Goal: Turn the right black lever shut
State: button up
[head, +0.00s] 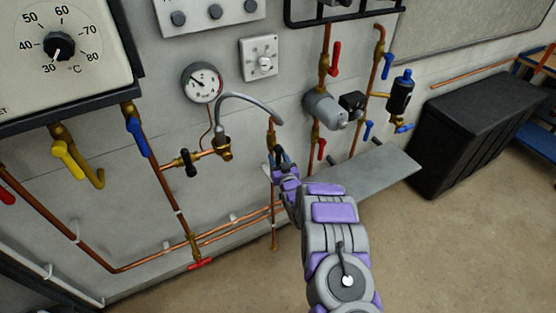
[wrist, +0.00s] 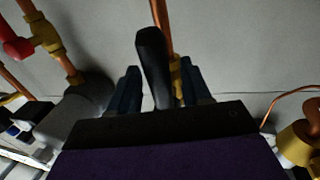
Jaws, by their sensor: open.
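The right black lever (wrist: 152,62) stands between the two blue-grey fingers of my gripper (wrist: 163,80) in the wrist view. It lies nearly in line with the copper pipe and brass valve body (wrist: 177,75) behind it. A small gap shows on each side of the lever. In the head view my gripper (head: 277,156) is at this valve on the short vertical pipe, and its fingers mostly hide the lever. The left black lever (head: 190,162) hangs roughly upright on the brass fitting to the left, clear of my gripper.
A grey braided hose (head: 250,99) arches from the left fitting toward the valve. A grey pump (head: 325,110) is right of my gripper, with red (head: 335,58) and blue levers nearby. A grey shelf (head: 370,178) juts out below right. The floor in front is clear.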

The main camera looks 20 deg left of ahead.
jog(key=shift+w+a, duration=0.1)
jog(key=shift+c, duration=0.5)
grip_shut()
